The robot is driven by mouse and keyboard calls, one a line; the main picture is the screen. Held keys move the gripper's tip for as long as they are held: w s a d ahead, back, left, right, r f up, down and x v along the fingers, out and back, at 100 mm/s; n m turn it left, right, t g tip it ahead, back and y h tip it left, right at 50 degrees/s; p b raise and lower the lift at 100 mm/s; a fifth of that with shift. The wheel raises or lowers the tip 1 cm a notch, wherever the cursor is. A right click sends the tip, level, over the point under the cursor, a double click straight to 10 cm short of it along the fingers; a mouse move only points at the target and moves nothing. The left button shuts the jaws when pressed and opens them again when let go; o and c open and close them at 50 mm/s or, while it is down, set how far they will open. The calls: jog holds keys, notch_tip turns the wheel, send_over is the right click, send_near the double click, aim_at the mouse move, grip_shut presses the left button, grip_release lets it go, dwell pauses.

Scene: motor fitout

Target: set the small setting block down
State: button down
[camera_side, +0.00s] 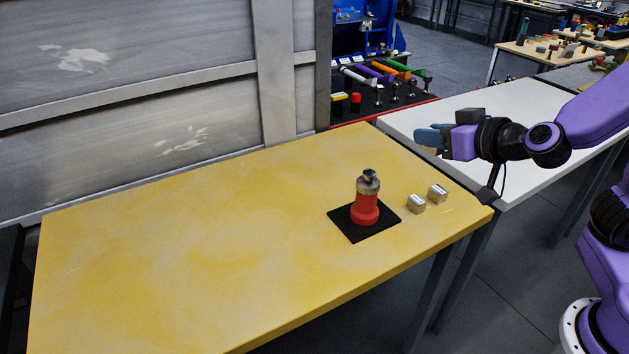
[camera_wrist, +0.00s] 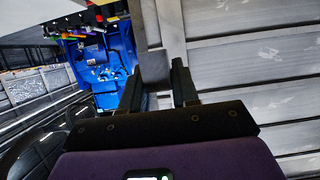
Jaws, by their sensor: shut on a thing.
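My gripper (camera_side: 428,138) is at the upper right in the side view, level and pointing left, above the place where the yellow and white tables meet. In the wrist view my gripper (camera_wrist: 157,85) has its two dark fingers around a small grey block (camera_wrist: 155,68), which I take to be the setting block. The side view does not show the held block clearly. Two small silvery blocks (camera_side: 416,204) (camera_side: 437,193) sit on the yellow table (camera_side: 190,260) near its right end, below my gripper and apart from it.
A red cylinder with a metal top (camera_side: 366,203) stands upright on a black square mat (camera_side: 352,228), left of the two blocks. The left and middle of the yellow table are clear. A white table (camera_side: 520,135) adjoins behind. A blue tool rack (camera_side: 365,35) stands farther back.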

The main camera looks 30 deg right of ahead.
jog(key=s+a+f, duration=0.2)
jog(key=a+f, duration=0.3)
jog(key=f, duration=0.2)
send_over(339, 255)
jog(key=f, duration=1.6)
jog(key=shift+s+d+f, duration=0.15)
jog(key=shift+s+f, duration=0.05)
jog(key=shift+s, duration=0.1)
jog(key=shift+w+f, duration=0.3)
jog(key=shift+f, duration=1.6)
jog(key=shift+f, duration=0.1)
jog(key=c, duration=0.8)
grip_release()
jog(key=shift+c, duration=0.2)
